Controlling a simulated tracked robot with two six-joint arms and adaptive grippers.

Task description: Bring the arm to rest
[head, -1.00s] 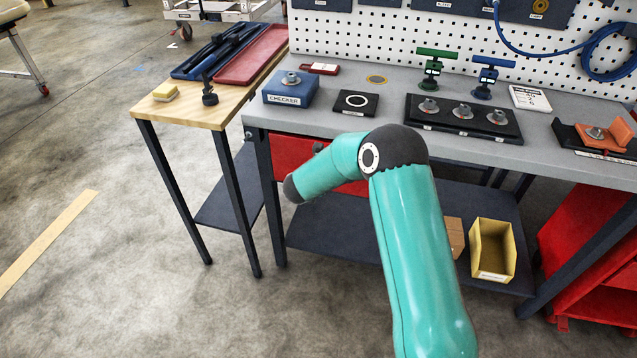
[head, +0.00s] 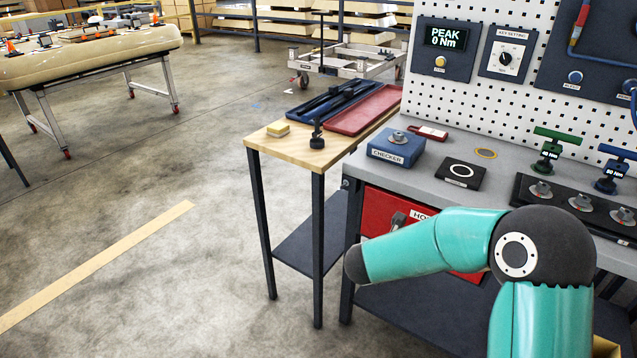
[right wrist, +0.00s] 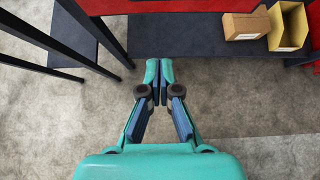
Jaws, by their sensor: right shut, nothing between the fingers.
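My right gripper (right wrist: 159,92) shows in the right wrist view, with its fingertips together and nothing between them. It hangs over the bare floor in front of the dark lower shelf. In the head view a teal arm of mine crosses the lower right, in front of the workbench (head: 459,139). Its gripper does not show in the head view. The left gripper is in neither view.
The wooden side table (head: 334,152) stands left of the bench. A cardboard box (right wrist: 246,25) and a yellow bin (right wrist: 289,27) sit on the lower shelf (right wrist: 185,38). The red drawer (head: 385,215) is behind my arm.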

